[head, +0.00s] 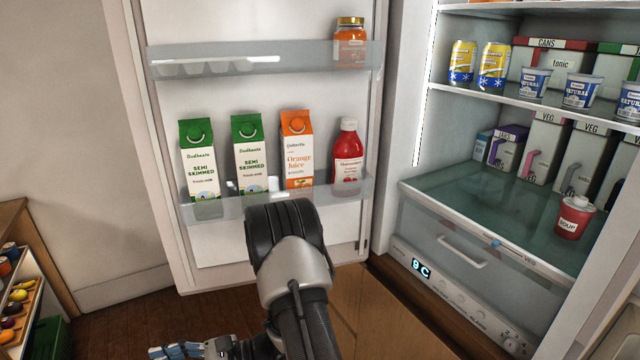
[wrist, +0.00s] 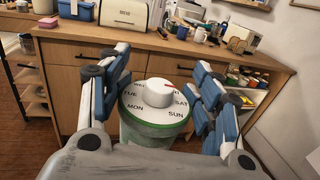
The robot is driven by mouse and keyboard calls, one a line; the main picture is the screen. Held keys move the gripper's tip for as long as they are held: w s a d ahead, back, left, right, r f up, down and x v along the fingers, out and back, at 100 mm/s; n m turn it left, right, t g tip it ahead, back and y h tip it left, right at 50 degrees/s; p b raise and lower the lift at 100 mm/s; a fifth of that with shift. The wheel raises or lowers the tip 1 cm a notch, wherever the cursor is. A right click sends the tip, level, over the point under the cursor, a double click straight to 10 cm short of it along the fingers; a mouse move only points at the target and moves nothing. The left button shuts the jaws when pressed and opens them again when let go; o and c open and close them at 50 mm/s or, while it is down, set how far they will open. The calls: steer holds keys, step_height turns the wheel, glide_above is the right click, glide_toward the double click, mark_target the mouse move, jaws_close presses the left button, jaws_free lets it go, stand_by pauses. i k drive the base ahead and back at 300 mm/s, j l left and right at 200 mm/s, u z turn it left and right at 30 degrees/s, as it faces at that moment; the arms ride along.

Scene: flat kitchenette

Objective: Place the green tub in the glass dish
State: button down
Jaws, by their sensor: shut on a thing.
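The green tub (wrist: 152,129) sits between the fingers of my gripper (wrist: 160,64) in the wrist view. It has a pale green body, a green rim and a white top printed with day names. A white knob with a red pointer stands on that top. My gripper is shut on the tub, with blue-padded fingers on both sides of it. In the head view only part of my gripper (head: 190,350) shows at the bottom edge, and I cannot make out the tub there. I cannot pick out the glass dish in either view.
The fridge (head: 480,215) stands open on the right, its door (head: 265,95) swung left with cartons and bottles. A shelf unit (head: 28,290) with produce is at the far left. The wrist view shows a wooden counter (wrist: 65,47) carrying appliances and small items.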

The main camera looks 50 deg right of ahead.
mark_target(478, 186)
steer(key=z, duration=2)
